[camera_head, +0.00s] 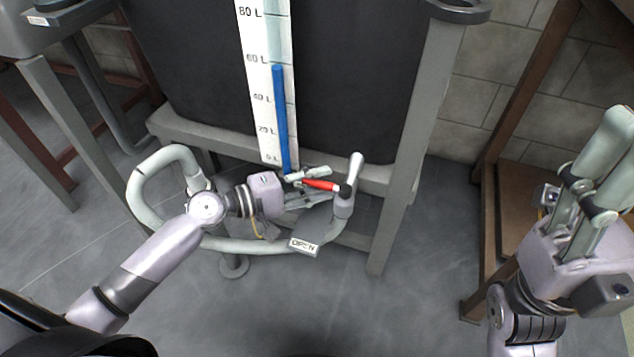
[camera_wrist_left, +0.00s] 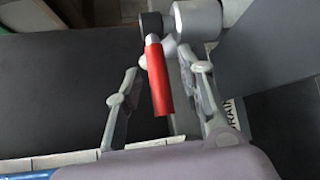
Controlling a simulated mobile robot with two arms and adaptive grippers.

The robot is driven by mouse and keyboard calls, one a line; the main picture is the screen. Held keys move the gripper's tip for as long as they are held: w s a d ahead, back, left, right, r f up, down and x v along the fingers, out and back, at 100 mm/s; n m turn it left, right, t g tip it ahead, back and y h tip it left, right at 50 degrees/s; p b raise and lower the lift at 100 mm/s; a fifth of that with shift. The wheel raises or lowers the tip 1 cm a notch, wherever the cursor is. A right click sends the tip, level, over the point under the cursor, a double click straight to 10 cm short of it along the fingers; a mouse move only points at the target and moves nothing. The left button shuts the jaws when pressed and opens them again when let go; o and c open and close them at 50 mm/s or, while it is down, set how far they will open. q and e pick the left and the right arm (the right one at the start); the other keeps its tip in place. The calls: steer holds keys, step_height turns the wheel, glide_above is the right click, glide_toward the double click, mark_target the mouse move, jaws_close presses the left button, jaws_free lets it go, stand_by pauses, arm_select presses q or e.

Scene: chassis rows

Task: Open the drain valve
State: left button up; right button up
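The drain valve has a red lever handle (camera_head: 321,184) on a dark pivot, beside a grey pipe fitting under the dark tank (camera_head: 350,80). My left gripper (camera_head: 309,184) is at the handle. In the left wrist view, the red handle (camera_wrist_left: 158,78) lies between the two spread fingers of the left gripper (camera_wrist_left: 163,85), nearer the right finger, with a clear gap to the left finger. Whether the right finger touches it, I cannot tell. My right gripper (camera_head: 607,150) is raised at the far right, away from the valve.
The gauge (camera_head: 265,90) on the tank shows a blue column to just under 60 L. A grey tubular pipe (camera_head: 145,190) loops around my left wrist. The tank frame leg (camera_head: 407,150) stands right of the valve. A brown wooden stand (camera_head: 510,215) is further right. Floor in front is clear.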

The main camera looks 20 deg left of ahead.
arm_select(q)
steer(key=shift+d, duration=0.1)
steer(key=shift+c, duration=0.5)
jaws_close()
stand_by(0.4)
